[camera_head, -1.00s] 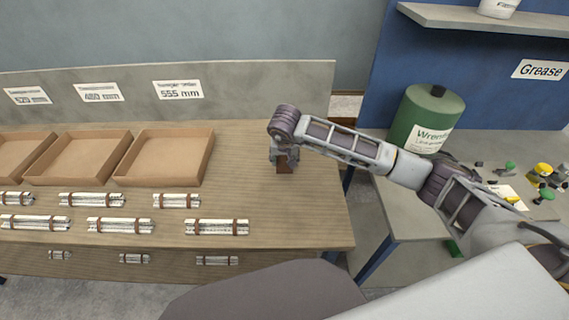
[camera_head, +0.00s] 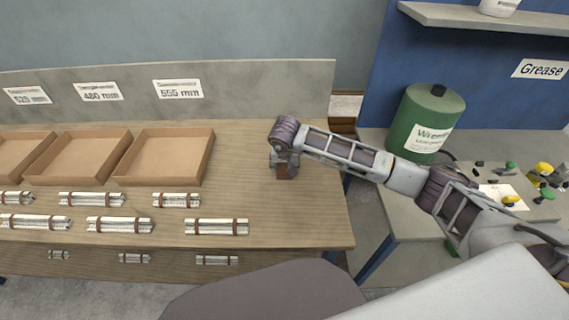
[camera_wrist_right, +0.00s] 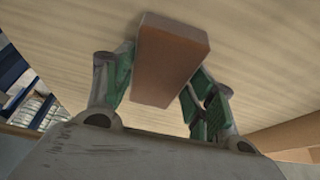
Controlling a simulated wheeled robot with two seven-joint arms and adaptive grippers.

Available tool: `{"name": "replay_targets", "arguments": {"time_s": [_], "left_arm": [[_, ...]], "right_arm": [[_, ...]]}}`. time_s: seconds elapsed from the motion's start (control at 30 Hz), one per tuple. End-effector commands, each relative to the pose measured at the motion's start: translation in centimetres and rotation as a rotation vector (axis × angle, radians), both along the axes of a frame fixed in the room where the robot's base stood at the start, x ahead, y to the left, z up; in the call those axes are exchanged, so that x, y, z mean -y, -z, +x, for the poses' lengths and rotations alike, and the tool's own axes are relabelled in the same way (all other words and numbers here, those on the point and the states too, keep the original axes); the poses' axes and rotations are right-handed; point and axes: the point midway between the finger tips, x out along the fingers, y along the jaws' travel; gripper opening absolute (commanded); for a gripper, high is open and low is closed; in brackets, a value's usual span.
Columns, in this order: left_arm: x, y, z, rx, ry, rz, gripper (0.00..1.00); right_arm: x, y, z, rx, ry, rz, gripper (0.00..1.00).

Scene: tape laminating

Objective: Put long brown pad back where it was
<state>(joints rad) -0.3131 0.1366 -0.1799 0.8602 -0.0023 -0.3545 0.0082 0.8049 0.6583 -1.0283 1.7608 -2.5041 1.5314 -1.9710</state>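The brown pad (camera_wrist_right: 172,58) is a plain rectangular block between the two green-lined fingers of my right gripper (camera_wrist_right: 165,72) in the right wrist view. The fingers lie against its two sides. In the head view, the brown pad (camera_head: 286,171) shows small below my right gripper (camera_head: 283,162), over the right part of the wooden table. I cannot tell whether the pad touches the tabletop. My left gripper is out of view.
Open cardboard trays (camera_head: 166,157) line the back left of the wooden table (camera_head: 300,220). Several bundles of strapped silver rods (camera_head: 217,227) lie in front of them. The tabletop around the pad is clear. A green drum (camera_head: 428,112) stands on the grey table at right.

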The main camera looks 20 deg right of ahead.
Motion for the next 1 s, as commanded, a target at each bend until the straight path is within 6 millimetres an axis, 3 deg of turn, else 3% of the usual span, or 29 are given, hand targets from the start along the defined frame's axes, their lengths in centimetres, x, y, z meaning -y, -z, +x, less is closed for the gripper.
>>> {"name": "replay_targets", "arguments": {"time_s": [0.1, 0.63, 0.8, 1.0], "left_arm": [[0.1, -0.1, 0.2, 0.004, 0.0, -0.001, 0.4], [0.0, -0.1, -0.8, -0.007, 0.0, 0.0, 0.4], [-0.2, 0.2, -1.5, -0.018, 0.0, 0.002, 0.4], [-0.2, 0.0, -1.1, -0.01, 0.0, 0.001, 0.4]], "right_arm": [[0.0, 0.0, 0.0, 0.0, 0.0, 0.0, 0.74], [0.0, -0.3, 0.0, 0.0, 0.0, 0.0, 0.74], [-0.2, -1.8, -0.5, 0.003, -0.001, 0.0, 0.74], [-0.4, -4.5, -1.5, 0.004, -0.002, 0.0, 0.74]]}}
